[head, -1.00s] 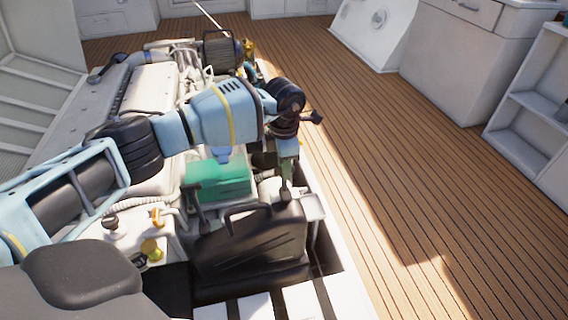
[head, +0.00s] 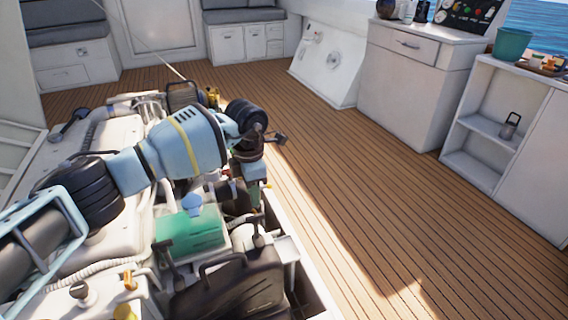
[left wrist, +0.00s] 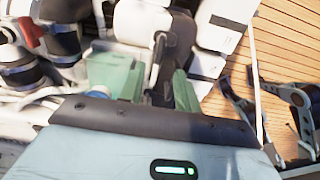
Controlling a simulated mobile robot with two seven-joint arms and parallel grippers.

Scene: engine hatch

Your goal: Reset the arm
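My left arm reaches in from the left over the open engine hatch in the head view. I see nothing held. The fingertips are small and partly hidden in the head view. My right gripper is not in the head view.
A dark case (head: 235,290) with a handle sits in the front of the hatch. Engine parts and hoses fill the hatch to the left. The wooden deck (head: 370,200) to the right is clear. White cabinets (head: 410,90) and a shelf unit (head: 490,140) stand beyond it.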

